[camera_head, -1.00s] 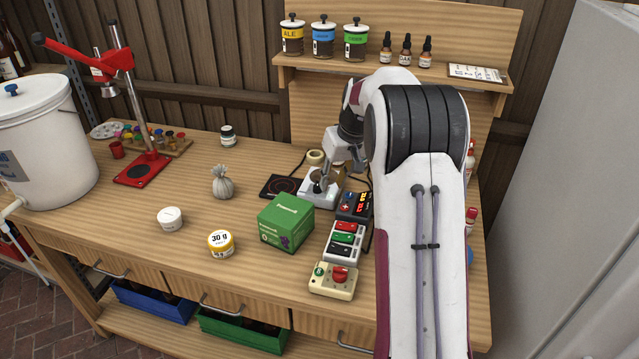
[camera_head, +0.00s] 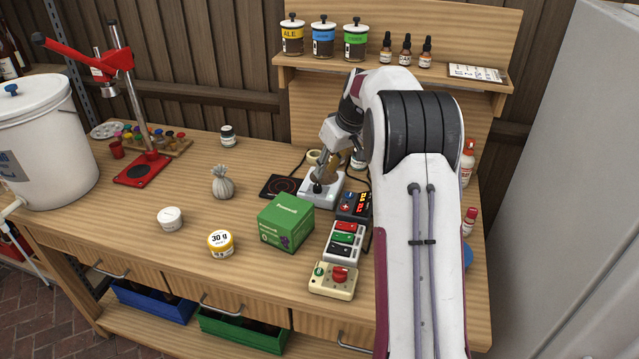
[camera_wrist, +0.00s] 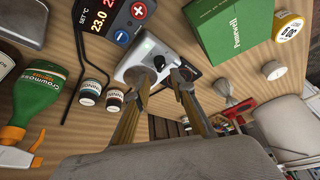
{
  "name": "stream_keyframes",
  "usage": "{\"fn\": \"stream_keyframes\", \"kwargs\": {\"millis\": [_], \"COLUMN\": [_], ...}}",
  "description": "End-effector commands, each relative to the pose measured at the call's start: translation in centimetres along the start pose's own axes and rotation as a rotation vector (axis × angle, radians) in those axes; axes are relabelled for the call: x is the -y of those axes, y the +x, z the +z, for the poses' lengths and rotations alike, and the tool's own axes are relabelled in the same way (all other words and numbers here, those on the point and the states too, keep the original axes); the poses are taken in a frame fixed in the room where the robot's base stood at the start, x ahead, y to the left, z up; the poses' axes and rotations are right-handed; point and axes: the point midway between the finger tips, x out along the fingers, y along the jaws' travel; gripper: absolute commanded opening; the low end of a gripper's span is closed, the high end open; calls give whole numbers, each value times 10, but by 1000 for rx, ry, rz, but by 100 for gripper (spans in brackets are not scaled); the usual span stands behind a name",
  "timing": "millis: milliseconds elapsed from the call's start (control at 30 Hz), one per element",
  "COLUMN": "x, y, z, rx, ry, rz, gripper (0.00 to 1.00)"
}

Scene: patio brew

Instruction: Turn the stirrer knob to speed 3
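The stirrer (camera_head: 322,192) is a small white box on the bench with a dark knob (camera_head: 317,188) on its top. The white box (camera_wrist: 132,68) also shows in the wrist view, with a small green light. My gripper (camera_head: 321,180) points down at the knob from just above. In the wrist view, the two tan fingers of my gripper (camera_wrist: 170,76) stand apart over the box, with a gap between their tips. The speed marks are too small to read, and the fingers partly cover the knob area.
A dark pad with a red ring (camera_head: 279,186) lies left of the stirrer. A green box (camera_head: 286,223) stands in front. A temperature controller (camera_head: 354,205), a switch strip (camera_head: 344,242) and a beige switch box (camera_head: 332,281) line the right. A cloth bag (camera_head: 222,183) stands left.

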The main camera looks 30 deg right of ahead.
Motion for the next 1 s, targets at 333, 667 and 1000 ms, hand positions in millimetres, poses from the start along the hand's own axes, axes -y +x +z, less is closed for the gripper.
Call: {"fn": "stream_keyframes", "kwargs": {"millis": [333, 667, 1000], "x": [1, 0, 0], "y": [28, 64, 77], "z": [1, 1, 0], "rx": [2, 2, -1], "ry": [0, 1, 1], "rz": [-1, 1, 3], "gripper": [24, 24, 24]}}
